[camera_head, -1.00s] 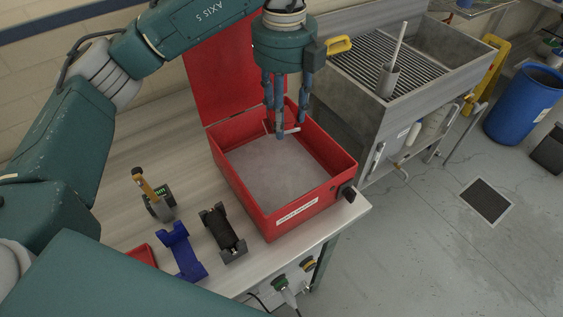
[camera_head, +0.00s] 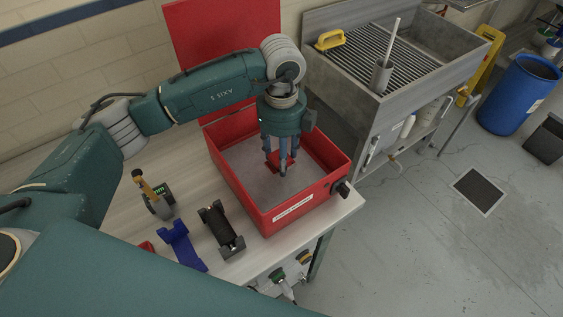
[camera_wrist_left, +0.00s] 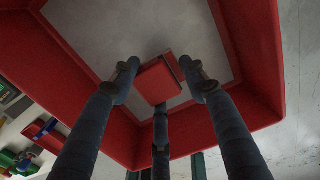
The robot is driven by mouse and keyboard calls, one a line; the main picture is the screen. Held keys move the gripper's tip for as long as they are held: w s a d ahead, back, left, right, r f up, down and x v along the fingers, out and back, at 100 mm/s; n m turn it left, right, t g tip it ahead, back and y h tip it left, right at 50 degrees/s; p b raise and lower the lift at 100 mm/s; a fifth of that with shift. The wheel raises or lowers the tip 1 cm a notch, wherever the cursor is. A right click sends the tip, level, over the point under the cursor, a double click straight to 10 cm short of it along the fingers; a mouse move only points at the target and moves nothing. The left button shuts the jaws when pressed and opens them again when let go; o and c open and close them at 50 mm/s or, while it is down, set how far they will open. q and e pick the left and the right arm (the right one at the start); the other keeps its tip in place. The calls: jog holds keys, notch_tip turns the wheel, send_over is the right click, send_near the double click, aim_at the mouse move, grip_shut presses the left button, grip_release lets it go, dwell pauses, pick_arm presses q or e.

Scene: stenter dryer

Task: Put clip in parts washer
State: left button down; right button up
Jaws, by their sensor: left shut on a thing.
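The parts washer is an open red box (camera_head: 313,208) with a white label on its front wall and a raised red lid (camera_head: 215,50). It stands on the bench, and its grey inside floor also shows in the left wrist view (camera_wrist_left: 105,30). My left gripper (camera_head: 280,168) points down inside the box opening. Its fingers (camera_wrist_left: 160,88) are shut on a small flat red piece with a grey edge, seemingly the clip (camera_wrist_left: 158,80). The piece appears held above the box floor; the exact gap cannot be told. My right gripper is not in view.
A metal sink (camera_head: 440,60) stands behind right. A blue barrel (camera_head: 518,95) is on the floor.

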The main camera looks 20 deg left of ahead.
pick_arm(q)
notch_tip(320, 180, down, 3)
jog(key=shift+f+p, duration=0.2)
jog(key=shift+p, duration=0.3)
jog(key=shift+f, duration=0.55)
jog(key=shift+f, duration=0.1)
jog(key=c, duration=1.4)
grip_release()
jog(key=shift+f, duration=0.1)
jog(key=o, duration=0.5)
jog(key=shift+c, duration=0.2)
